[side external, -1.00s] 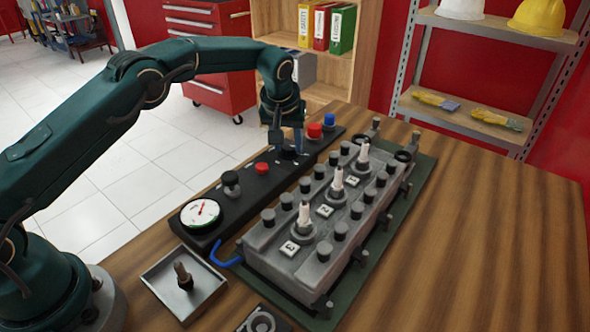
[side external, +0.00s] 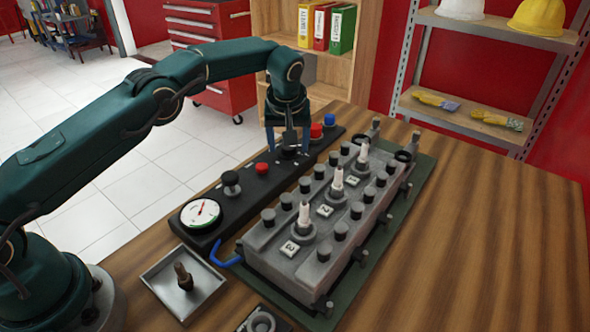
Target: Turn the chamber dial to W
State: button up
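The chamber dial (side external: 291,148) is a dark knob on the black control panel (side external: 218,205), behind the red button. Its letters are too small to read, so I cannot tell where it points. My gripper (side external: 287,142) points down over the dial. Its two fingers are spread apart, one on each side of the dial's upper part. I cannot tell whether either finger touches it.
The panel also has a round gauge (side external: 201,213), a black knob (side external: 231,182), a red button (side external: 262,168), a larger red knob (side external: 316,130) and a blue one (side external: 330,119). The grey engine block (side external: 290,262) with upright plugs stands close beside. The right table side is clear.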

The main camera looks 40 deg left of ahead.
jog(key=shift+v, duration=2.55)
